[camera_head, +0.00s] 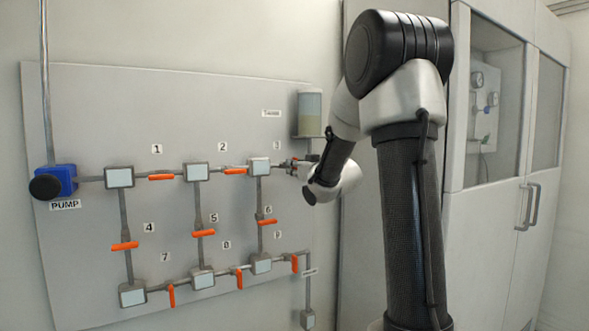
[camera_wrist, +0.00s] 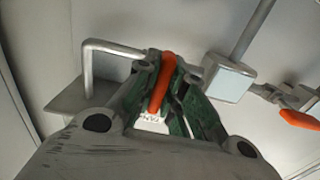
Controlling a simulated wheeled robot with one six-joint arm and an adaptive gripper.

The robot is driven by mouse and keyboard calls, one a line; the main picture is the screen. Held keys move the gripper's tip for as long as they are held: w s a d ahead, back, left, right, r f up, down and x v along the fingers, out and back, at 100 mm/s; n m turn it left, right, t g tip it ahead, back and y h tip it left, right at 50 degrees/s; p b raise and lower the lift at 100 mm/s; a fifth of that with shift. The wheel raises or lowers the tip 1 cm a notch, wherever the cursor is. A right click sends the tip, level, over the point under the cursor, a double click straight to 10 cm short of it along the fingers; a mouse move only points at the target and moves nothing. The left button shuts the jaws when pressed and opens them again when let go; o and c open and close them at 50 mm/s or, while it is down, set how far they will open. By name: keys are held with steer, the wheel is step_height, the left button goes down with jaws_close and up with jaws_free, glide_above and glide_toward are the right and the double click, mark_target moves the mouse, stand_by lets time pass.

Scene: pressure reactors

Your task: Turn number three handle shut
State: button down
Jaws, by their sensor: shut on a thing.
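The number three handle is orange and shows in the wrist view (camera_wrist: 163,80) between the two dark green fingers of my gripper (camera_wrist: 165,95). The fingers are closed on it from both sides. The handle appears to lie roughly crosswise to its pipe, which is partly hidden behind the fingers. In the head view, my gripper (camera_head: 292,165) is at the panel just right of the top right junction box (camera_head: 259,167), below the label 3 (camera_head: 277,145). There my gripper and wrist mostly hide the handle.
The grey panel (camera_head: 80,110) carries several other orange handles, such as number two (camera_head: 235,171) and number six (camera_head: 267,222). A tank (camera_head: 309,113) hangs just above my wrist. In the wrist view a bent pipe (camera_wrist: 110,46) runs close to the left finger. A cabinet (camera_head: 500,220) stands right.

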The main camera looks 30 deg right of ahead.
steer(key=shift+f, duration=0.1)
steer(key=c, duration=1.5)
jaws_free()
steer(key=shift+s, duration=0.15)
steer(key=s, duration=1.1)
steer(key=shift+s+d, duration=0.2)
steer(key=shift+s, duration=0.2)
